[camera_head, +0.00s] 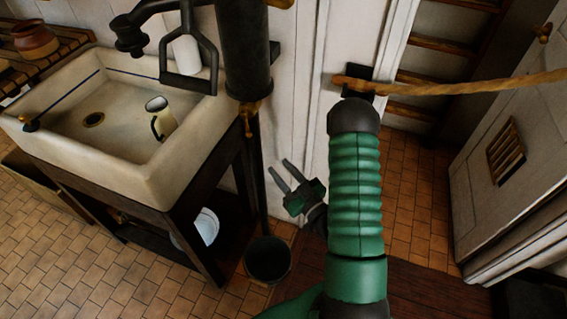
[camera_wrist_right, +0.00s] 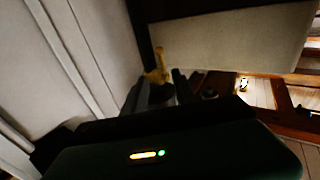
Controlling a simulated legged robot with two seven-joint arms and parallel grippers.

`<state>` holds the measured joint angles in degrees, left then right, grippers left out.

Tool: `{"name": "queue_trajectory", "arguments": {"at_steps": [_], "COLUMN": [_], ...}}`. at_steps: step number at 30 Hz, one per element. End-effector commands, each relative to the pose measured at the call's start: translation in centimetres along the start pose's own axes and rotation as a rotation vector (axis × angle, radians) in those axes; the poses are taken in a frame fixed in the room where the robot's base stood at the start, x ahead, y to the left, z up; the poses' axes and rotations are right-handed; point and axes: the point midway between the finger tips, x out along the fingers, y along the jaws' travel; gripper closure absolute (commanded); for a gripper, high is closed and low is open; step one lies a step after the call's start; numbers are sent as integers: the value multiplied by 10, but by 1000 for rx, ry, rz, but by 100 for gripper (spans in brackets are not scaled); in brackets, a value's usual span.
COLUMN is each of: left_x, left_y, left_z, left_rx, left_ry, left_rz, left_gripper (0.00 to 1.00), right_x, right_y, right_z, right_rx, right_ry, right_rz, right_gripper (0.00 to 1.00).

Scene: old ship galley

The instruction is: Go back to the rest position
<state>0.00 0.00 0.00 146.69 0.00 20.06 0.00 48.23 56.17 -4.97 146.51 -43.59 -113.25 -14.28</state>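My right gripper (camera_head: 278,166) is in the middle of the head view, beyond my green arm. Its two fingers point up and left with a gap between them, and nothing shows in the gap. It is beside the sink stand, above and to the right of a dark bucket (camera_head: 268,260). My left gripper is not in view.
A stone sink (camera_head: 150,185) holding a cream jug (camera_head: 160,118) stands left. A black pump (camera_head: 246,45) rises at its right end. A rope (camera_head: 460,88) crosses the upper right. A pale door (camera_head: 520,150) stands right. Tiled floor (camera_head: 60,265) is open at the lower left.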

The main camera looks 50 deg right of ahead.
Motion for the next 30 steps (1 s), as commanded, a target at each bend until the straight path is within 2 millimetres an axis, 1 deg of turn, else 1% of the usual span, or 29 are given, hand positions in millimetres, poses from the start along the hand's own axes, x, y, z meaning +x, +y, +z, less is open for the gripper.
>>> {"name": "queue_trajectory", "arguments": {"at_steps": [1,4,21,23,26,28,30], "left_x": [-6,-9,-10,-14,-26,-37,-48], "left_y": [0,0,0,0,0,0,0], "left_z": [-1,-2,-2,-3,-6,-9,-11], "left_rx": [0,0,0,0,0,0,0], "left_ry": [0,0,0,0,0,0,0], "left_rz": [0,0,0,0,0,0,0], "left_gripper": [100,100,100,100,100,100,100], "right_x": [-3,-6,-5,2,23,37,43], "right_y": [2,0,-3,-10,-33,-52,-69], "right_z": [-4,-5,-6,-6,-1,4,5], "right_rx": [3,0,-8,-24,-84,-141,-187], "right_ry": [3,13,11,-28,-177,-333,-501], "right_rz": [5,4,-8,-34,-119,-175,-206], "right_gripper": [67,67,67,67,67,67,67]}}
